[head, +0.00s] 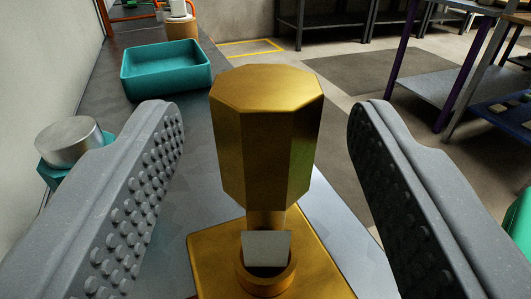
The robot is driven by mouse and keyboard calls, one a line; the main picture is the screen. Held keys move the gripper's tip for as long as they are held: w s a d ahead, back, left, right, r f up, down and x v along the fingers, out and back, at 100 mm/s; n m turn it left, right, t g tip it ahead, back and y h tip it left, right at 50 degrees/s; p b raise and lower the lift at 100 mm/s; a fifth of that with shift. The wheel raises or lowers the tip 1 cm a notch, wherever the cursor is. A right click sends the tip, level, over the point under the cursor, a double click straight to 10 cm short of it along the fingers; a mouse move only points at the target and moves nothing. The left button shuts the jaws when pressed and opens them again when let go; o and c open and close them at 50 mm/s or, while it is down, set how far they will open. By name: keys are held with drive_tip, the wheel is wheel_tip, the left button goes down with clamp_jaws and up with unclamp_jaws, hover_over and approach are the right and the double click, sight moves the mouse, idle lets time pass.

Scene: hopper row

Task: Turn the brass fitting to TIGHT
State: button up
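The brass fitting (266,140) stands upright in the middle of the head view. It has a faceted head on a narrower neck, above a flat brass plate (215,255). A small pale tab (266,248) sits in a round brass collar (265,280) at the near side of the plate. No TIGHT marking is readable. My gripper (262,135) is open, with one studded grey finger on each side of the fitting. A clear gap shows on both sides, and neither finger appears to touch it.
A teal tray (167,70) stands on the grey bench behind, to the left. A silver cylinder on a teal base (69,142) is beside the left finger. Shelving with purple posts (402,50) stands at the right. The floor (340,70) beyond the bench looks open.

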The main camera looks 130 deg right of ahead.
drive_tip(key=shift+r, duration=0.1)
idle(0.3)
drive_tip(key=s+a+r+p, duration=0.4)
drive_tip(key=s+a, duration=0.5)
drive_tip(key=s, duration=0.3)
drive_tip(key=shift+s+a+r, duration=0.3)
drive_tip(key=shift+a+r, duration=0.05)
drive_tip(key=shift+a, duration=0.05)
idle(0.3)
idle(0.5)
